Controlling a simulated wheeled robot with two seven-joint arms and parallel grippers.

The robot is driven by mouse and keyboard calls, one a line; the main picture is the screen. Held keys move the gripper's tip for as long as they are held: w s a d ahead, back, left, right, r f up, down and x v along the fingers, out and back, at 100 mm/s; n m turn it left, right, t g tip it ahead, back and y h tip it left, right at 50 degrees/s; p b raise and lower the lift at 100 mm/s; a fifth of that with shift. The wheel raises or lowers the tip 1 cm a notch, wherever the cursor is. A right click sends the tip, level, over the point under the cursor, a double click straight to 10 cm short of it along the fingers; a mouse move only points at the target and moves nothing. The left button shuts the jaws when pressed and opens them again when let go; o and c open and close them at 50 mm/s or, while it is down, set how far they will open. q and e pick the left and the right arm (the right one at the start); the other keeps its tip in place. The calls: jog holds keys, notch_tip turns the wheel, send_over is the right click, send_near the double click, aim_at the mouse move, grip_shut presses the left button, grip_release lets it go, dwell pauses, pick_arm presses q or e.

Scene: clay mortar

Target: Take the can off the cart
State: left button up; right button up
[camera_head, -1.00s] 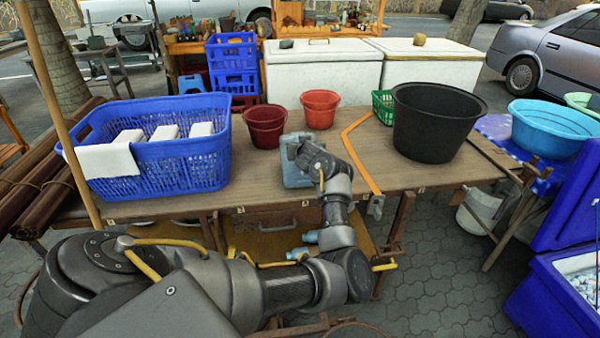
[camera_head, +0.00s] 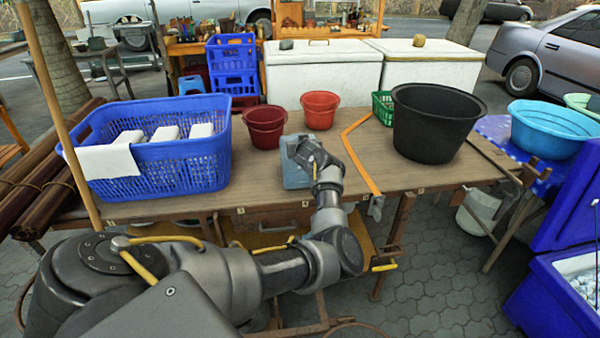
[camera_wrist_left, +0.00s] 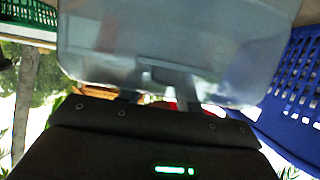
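A grey-blue can (camera_head: 293,173) stands on the wooden cart top (camera_head: 380,165) near its front edge, between the blue basket and the orange strip. My left gripper (camera_head: 308,152) is at the upper part of the can and covers some of it. In the left wrist view the can (camera_wrist_left: 120,40) fills the upper middle, right in front of the gripper body. The fingers (camera_wrist_left: 160,95) reach to the can around a dark, handle-like part. Blur and the can's body hide whether they are closed on it. My right gripper is not in view.
The blue basket (camera_head: 180,172) with white blocks and a cloth is left of the can. Two red buckets (camera_head: 265,127) (camera_head: 320,110) stand behind it. A black tub (camera_head: 430,135) and a green basket (camera_head: 382,105) are to the right. Bare tabletop lies right of the can.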

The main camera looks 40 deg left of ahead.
pick_arm(q)
grip_shut()
dwell(1.0)
jog(key=shift+r, duration=0.15)
